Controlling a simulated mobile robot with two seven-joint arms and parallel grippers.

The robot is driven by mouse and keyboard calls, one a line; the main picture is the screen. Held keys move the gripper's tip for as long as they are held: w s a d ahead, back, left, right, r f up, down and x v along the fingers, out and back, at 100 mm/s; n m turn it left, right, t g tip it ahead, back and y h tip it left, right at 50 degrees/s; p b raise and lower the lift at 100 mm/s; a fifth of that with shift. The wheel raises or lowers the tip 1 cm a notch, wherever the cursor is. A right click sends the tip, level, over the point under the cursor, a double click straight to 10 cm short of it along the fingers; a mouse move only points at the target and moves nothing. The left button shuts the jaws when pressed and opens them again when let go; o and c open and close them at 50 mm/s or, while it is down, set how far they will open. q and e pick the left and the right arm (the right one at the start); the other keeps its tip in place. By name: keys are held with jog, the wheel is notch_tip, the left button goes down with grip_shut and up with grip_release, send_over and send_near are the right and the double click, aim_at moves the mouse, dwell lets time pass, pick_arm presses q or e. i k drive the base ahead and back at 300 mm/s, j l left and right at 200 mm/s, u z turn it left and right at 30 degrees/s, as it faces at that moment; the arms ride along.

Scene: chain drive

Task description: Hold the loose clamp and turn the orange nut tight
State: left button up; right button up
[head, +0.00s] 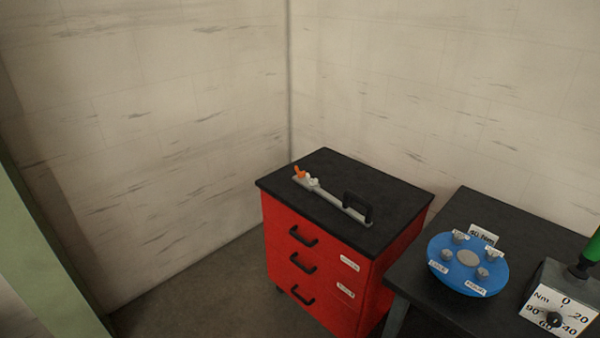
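A grey bar-shaped clamp (335,202) lies flat on the black top of a red drawer cabinet. A small orange nut (299,172) is at its far left end, beside a small whitish part (314,183). A black handle (357,206) stands up at the clamp's near right end. Whether the nut is tight cannot be told at this size. Neither of my grippers shows in the head view.
The red cabinet (308,268) has several drawers with black handles. A dark table (465,205) to its right carries a blue disc (452,279) with several grey knobs and labels, and a grey box with an Nm dial (565,308). Pale walls stand behind; floor is clear at left.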

aim_at(299, 174)
jog(key=i, duration=0.1)
jog(key=z, duration=0.3)
jog(key=i+j+z, duration=0.25)
jog(key=z, duration=0.2)
jog(key=i+j+z, duration=0.15)
jog(key=j+z, duration=0.3)
jog(key=i+j+z, duration=0.1)
jog(key=j, duration=0.3)
jog(key=i+j, duration=0.1)
jog(key=j, duration=0.25)
jog(key=j+z, duration=0.15)
jog(key=j, duration=0.25)
jog(key=i, duration=0.05)
